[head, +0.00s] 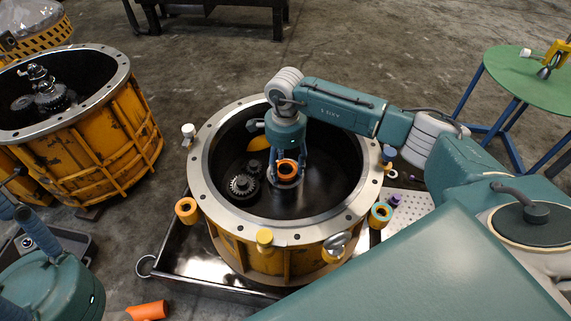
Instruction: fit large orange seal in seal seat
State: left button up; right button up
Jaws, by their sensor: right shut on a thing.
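The large orange seal (288,167) is an orange ring low inside the open yellow housing (248,256). My right gripper (286,174) reaches down into the housing and is shut on the seal. A grey round rim (286,185) shows just under the seal and may be the seal seat. The fingers partly hide this spot, so I cannot tell whether seal and rim touch. Part of my left arm shows at the lower left; its gripper is not in view.
A dark gear (242,187) stands left of the gripper inside the housing. A second yellow housing (105,140) stands at left, a green table (530,82) at right.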

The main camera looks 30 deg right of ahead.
jog(key=shift+f, duration=0.45)
jog(key=o, duration=1.2)
jog(key=shift+r, duration=0.1)
notch_tip(320, 180, up, 12)
jog(key=shift+f, duration=0.1)
